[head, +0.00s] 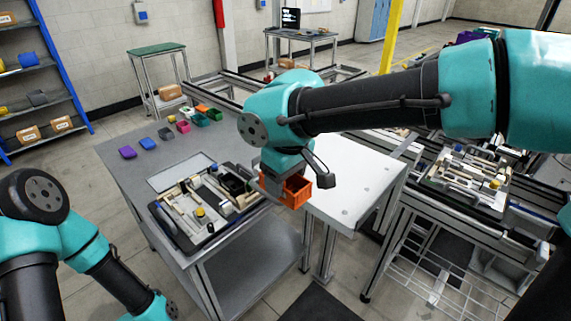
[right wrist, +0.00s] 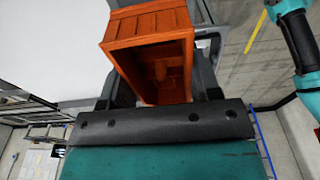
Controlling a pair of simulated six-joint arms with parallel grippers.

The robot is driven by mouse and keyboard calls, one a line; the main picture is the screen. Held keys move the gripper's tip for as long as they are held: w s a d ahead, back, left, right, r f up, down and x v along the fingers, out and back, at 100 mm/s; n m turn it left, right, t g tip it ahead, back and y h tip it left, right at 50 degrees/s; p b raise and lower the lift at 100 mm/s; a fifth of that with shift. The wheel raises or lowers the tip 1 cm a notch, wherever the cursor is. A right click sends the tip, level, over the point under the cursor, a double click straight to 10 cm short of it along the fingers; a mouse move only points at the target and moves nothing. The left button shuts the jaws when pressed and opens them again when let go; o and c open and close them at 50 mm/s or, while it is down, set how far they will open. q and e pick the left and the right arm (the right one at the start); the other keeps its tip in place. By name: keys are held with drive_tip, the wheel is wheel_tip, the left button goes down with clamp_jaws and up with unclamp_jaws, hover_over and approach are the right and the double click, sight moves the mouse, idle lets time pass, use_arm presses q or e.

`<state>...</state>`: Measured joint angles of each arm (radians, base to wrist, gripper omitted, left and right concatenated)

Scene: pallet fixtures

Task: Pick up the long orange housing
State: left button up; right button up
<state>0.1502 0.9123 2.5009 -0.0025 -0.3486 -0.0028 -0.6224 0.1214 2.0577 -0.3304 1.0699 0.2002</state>
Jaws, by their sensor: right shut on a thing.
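The long orange housing (head: 295,190) is an open box with ribbed sides. My right gripper (head: 286,183) is shut on it and holds it at the right edge of the grey table, beside the white tabletop. In the right wrist view the orange housing (right wrist: 152,50) sits between the dark fingers, with its hollow inside showing. The exact gap below it cannot be told. My left arm shows at the lower left of the head view; its gripper fingers are not visible.
A pallet fixture (head: 165,222) with several parts lies on the grey table (head: 125,172). Several small coloured bins, one purple (head: 127,152), stand at the table's back. The white tabletop (head: 345,185) is mostly clear. Another loaded pallet (head: 440,182) is on the right conveyor.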

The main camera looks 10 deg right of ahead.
drive_tip(key=shift+s+a, duration=0.2)
drive_tip(key=shift+s, duration=0.6)
